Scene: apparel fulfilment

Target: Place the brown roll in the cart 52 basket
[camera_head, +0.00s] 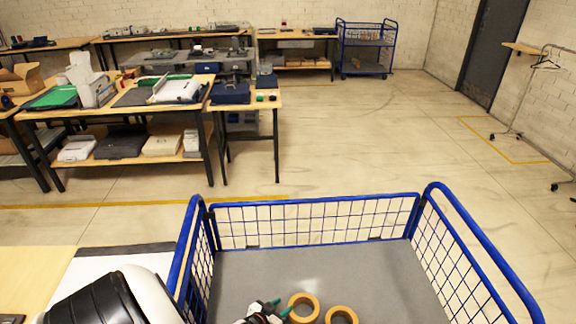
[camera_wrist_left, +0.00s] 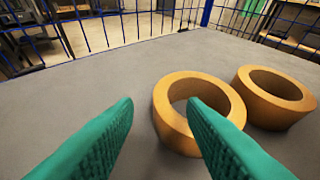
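Two brown rolls stand on the grey floor of a blue wire basket cart (camera_head: 315,205). The nearer roll (camera_head: 303,300) is beside my left gripper (camera_head: 275,308); the other roll (camera_head: 341,315) is to its right. In the left wrist view, one green fingertip overlaps the near roll (camera_wrist_left: 170,105) and the far roll (camera_wrist_left: 277,97) lies apart from the fingers. The left gripper (camera_wrist_left: 160,115) has its fingers spread, with nothing clamped between them. Whether the right fingertip touches or enters the ring is unclear. My right gripper is not in view. No cart number is readable.
Blue mesh walls and rails (camera_head: 470,240) surround the basket floor (camera_head: 385,270). A wooden table (camera_head: 28,270) stands at the left. Worktables with goods (camera_head: 165,95) and another blue cart (camera_head: 366,45) are farther back. Bare basket floor lies beyond the rolls.

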